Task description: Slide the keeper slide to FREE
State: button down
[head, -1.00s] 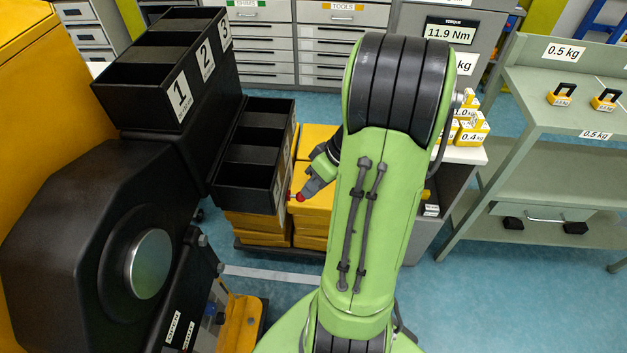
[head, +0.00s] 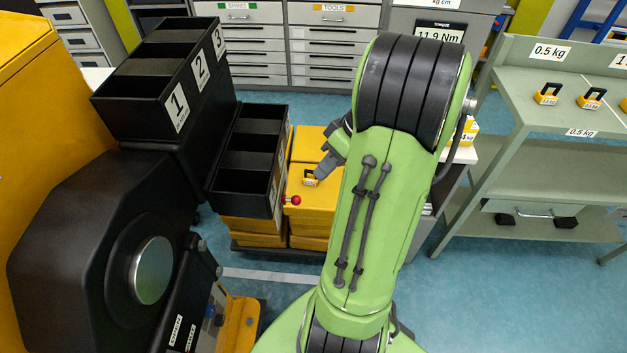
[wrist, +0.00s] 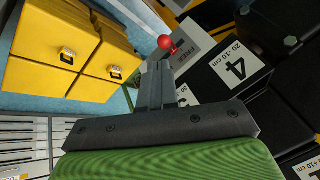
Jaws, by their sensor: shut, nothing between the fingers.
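The keeper slide's red ball knob (head: 296,200) is at the right side of the lower black bin unit. In the wrist view the knob (wrist: 166,43) sits just beyond my fingertips, beside a white label (wrist: 190,55) that seems to read FREE. My gripper (head: 319,178) is shut and empty, to the upper right of the knob in the head view, with a visible gap between them. In the wrist view my gripper (wrist: 158,66) points towards the knob. The slide's body and its exact position are hard to make out.
Black bins (head: 246,155) stand left of my gripper. A green shelf (head: 560,120) stands at right. Blue floor is clear in front.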

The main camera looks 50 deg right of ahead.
aim_at(292, 200)
jog(key=d+f+n+y, duration=0.1)
jog(key=d+f+y, duration=0.1)
jog(key=d, duration=0.6)
jog(key=w+a+f+b, duration=0.3)
jog(key=a+f+b, duration=0.3)
jog(key=a, duration=0.3)
jog(key=shift+a+f+t+b, duration=0.15)
jog(key=shift+f+t+b, duration=0.15)
jog(key=shift+b, duration=0.3)
jog(key=shift+w, duration=0.1)
